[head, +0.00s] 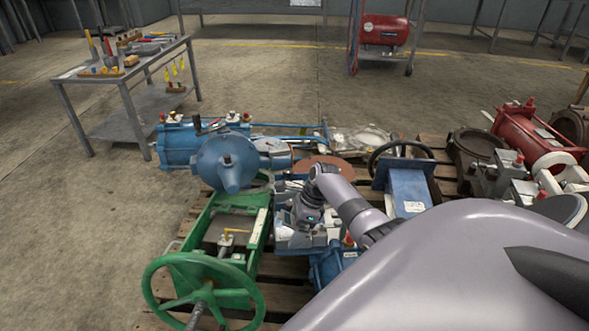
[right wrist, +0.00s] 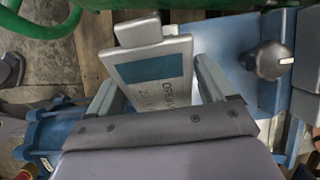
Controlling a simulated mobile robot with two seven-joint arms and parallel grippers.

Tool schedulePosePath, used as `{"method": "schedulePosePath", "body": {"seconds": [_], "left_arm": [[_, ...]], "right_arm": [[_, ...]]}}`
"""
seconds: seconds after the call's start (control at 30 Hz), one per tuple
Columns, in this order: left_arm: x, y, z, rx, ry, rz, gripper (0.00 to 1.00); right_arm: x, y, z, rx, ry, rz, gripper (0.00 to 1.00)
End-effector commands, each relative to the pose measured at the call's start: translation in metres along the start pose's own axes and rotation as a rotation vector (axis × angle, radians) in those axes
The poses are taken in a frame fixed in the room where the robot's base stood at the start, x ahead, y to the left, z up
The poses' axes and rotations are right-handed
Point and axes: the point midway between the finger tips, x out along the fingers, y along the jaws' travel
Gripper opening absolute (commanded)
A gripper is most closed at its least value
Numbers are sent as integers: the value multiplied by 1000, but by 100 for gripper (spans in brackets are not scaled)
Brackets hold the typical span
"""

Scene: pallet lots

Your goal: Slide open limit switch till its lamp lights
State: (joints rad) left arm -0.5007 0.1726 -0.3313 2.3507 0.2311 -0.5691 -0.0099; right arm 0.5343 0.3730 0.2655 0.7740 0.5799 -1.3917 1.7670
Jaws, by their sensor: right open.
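The open limit switch (right wrist: 150,72) shows in the right wrist view as a pale grey box with a teal panel and lettering that reads "OPEN LS". A smaller grey block (right wrist: 138,30) sits at its far end. My right gripper (right wrist: 160,85) is open, with one finger on each side of the box; I cannot tell if either finger touches it. In the head view my right gripper (head: 305,215) points down over blue and grey valve parts and mostly hides the switch. I see no lit lamp. My left gripper is not in view.
A blue domed actuator (head: 226,160) and a green frame with a handwheel (head: 203,290) stand left of my gripper. A blue block with a black handwheel (head: 408,188) stands to the right. In the wrist view a round grey knob (right wrist: 268,62) is close by. A tool table (head: 130,75) stands back left.

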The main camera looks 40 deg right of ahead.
Motion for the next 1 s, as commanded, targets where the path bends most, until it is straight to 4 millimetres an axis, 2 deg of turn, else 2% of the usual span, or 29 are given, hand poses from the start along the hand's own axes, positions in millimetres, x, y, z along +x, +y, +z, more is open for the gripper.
{"method": "schedulePosePath", "body": {"seconds": [0.27,0.3,0.37,0.5,1.0], "left_arm": [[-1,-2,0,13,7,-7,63],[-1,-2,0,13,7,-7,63],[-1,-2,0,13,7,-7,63],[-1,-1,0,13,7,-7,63],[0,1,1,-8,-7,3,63]], "right_arm": [[3,0,0,0,0,0,83],[3,0,0,-1,0,0,76],[3,0,0,-1,0,0,57],[3,0,0,-1,0,0,11],[3,-8,0,-1,0,0,9]]}}
